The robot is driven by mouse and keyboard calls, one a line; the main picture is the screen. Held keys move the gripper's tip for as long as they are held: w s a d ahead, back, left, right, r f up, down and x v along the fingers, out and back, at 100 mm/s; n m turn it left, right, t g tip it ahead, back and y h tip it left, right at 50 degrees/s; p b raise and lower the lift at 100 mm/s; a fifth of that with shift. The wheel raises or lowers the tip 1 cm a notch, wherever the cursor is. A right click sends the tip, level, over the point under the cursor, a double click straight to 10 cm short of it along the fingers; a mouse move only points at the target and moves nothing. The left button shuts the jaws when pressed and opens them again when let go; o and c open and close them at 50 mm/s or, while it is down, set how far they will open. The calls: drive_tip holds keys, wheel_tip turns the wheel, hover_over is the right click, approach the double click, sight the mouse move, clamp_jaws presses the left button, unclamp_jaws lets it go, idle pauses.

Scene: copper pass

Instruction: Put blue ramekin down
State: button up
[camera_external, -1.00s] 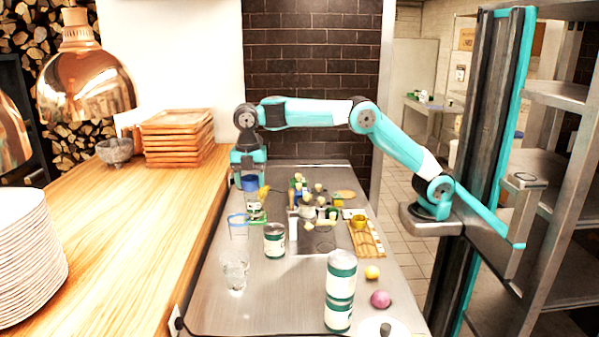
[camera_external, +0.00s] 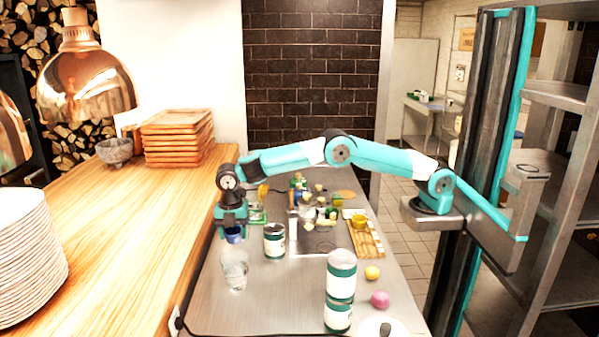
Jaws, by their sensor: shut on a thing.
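The blue ramekin (camera_external: 234,235) is small and dark blue, at the left side of the steel counter. My gripper (camera_external: 233,227) points down and is shut on it. The ramekin is just above or behind a clear glass (camera_external: 235,270), near the edge of the wooden counter. I cannot tell whether its base touches anything.
A green-and-white can (camera_external: 274,241) stands right of the ramekin. Stacked cans (camera_external: 340,290), a yellow ball (camera_external: 372,272) and a pink ball (camera_external: 380,299) are at the front right. The wooden counter (camera_external: 150,230) rises at the left. Bare steel (camera_external: 285,295) lies in front.

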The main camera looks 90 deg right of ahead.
drive_tip(key=shift+f+p, duration=0.55)
drive_tip(key=shift+f, duration=2.8)
drive_tip(key=shift+f, duration=0.1)
drive_tip(key=shift+f, duration=0.15)
drive_tip(key=o, duration=0.9)
drive_tip(key=shift+o, duration=0.2)
wheel_tip(320, 180, up, 12)
drive_tip(key=shift+r+b, duration=0.15)
drive_tip(key=shift+b, duration=1)
drive_tip(key=s+a+r+m, duration=0.3)
drive_tip(key=s+r, duration=0.5)
drive_tip(key=s+a+r+m+y, duration=0.1)
drive_tip(key=s+r+m, duration=0.1)
drive_tip(key=s, duration=0.9)
drive_tip(key=s+a+r+m+y, duration=0.1)
drive_tip(key=s+r+m+y, duration=0.1)
drive_tip(key=s, duration=0.8)
drive_tip(key=s+f+m, duration=0.2)
drive_tip(key=s, duration=0.6)
drive_tip(key=s+f+m+y, duration=0.1)
drive_tip(key=s+m, duration=0.1)
drive_tip(key=s, duration=0.7)
drive_tip(key=shift+a+f, duration=0.35)
